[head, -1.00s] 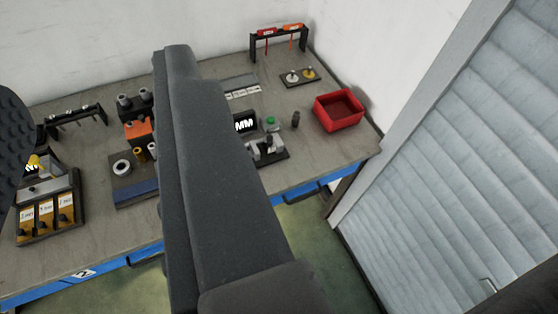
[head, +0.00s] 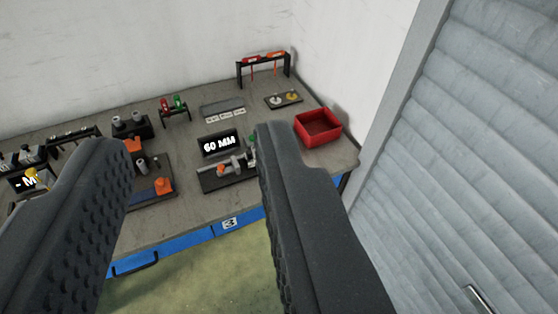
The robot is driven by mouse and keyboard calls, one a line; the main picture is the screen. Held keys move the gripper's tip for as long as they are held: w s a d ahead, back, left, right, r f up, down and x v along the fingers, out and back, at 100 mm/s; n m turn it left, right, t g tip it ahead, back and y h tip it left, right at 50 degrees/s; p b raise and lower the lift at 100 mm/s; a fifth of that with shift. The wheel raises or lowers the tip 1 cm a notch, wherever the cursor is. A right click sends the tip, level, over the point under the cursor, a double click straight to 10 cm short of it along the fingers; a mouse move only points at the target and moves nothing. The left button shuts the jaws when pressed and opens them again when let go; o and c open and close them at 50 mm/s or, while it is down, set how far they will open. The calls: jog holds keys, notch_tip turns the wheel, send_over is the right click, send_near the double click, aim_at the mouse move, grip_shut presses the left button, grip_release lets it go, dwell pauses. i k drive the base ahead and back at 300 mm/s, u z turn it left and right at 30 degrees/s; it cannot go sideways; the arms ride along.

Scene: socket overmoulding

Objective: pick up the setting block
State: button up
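My gripper (head: 195,145) is open and empty, its two dark ridged fingers wide apart in front of the workbench (head: 190,225). I cannot tell for sure which piece is the setting block. A grey strip with small white labels (head: 223,109) lies towards the back of the bench, beyond the gap between the fingers. Nearer, a black display reading 60 MM (head: 220,143) stands behind a dark fixture with metal parts (head: 228,172). The right finger hides part of that fixture's right side. Both fingers appear well short of the bench and touch nothing.
A red bin (head: 318,127) sits at the bench's right end. A black rack with red and orange tools (head: 264,67) and a small tray (head: 284,99) stand behind it. Several fixtures crowd the left. A grey shutter (head: 480,150) closes off the right.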

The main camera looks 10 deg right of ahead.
aim_at(249, 159)
jog(key=z, duration=0.1)
jog(key=i, duration=1)
